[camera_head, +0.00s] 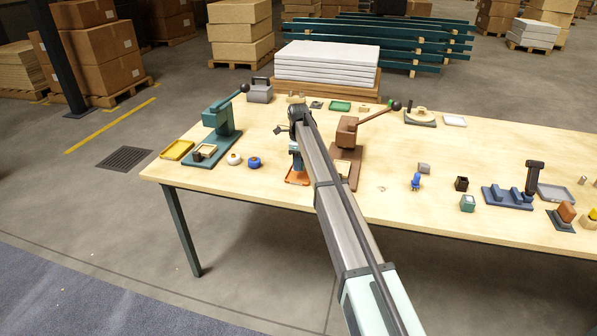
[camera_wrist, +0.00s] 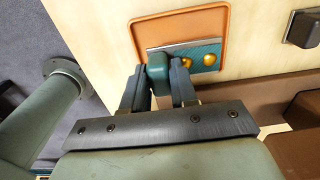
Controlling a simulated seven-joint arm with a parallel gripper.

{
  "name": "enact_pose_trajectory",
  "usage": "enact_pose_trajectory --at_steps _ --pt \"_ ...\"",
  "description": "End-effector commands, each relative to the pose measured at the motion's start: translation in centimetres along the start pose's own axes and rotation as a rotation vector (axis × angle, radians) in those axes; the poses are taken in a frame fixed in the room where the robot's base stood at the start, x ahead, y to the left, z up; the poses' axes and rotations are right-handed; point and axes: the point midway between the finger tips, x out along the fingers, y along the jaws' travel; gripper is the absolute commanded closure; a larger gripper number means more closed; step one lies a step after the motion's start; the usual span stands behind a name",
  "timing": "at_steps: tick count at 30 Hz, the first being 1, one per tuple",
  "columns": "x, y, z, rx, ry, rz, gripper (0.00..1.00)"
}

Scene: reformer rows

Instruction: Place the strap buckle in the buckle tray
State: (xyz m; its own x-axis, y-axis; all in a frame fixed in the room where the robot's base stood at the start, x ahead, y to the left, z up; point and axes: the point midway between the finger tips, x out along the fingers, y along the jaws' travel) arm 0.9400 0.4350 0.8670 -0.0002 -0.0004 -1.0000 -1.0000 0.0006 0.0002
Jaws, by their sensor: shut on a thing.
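The strap buckle appears to be the teal piece (camera_wrist: 158,72) between my fingers in the wrist view. A teal plate with gold studs and a pale metal edge shows just beyond the fingertips and seems to belong to it. My gripper (camera_wrist: 157,80) is shut on the teal piece. An orange tray (camera_wrist: 143,32) with a raised rim lies below, and the studded plate overlaps its inside. Whether the buckle touches the tray floor I cannot tell. In the head view the orange tray (camera_head: 293,181) shows under my gripper (camera_head: 297,165), partly hidden by my arm.
A brown lever press (camera_head: 347,140) stands close to the right of the tray. A teal lever press (camera_head: 217,130) stands to the left, with white (camera_head: 234,159) and blue (camera_head: 254,162) knobs between. A yellow tray (camera_head: 177,150) lies at the table's left edge.

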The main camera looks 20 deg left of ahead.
Motion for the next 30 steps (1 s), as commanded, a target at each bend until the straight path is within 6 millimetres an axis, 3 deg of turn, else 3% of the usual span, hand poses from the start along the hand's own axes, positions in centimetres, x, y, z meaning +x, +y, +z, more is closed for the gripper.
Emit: enact_pose_trajectory --at_steps 12,24,25,30 --pt "3.9 0.0 0.0 0.000 0.000 -0.001 1.00" --pt "4.3 0.0 0.0 0.000 0.000 -0.001 1.00" --pt "4.3 0.0 0.0 0.000 0.000 -0.001 0.71" --pt "4.3 0.0 0.0 0.000 0.000 -0.001 0.54"
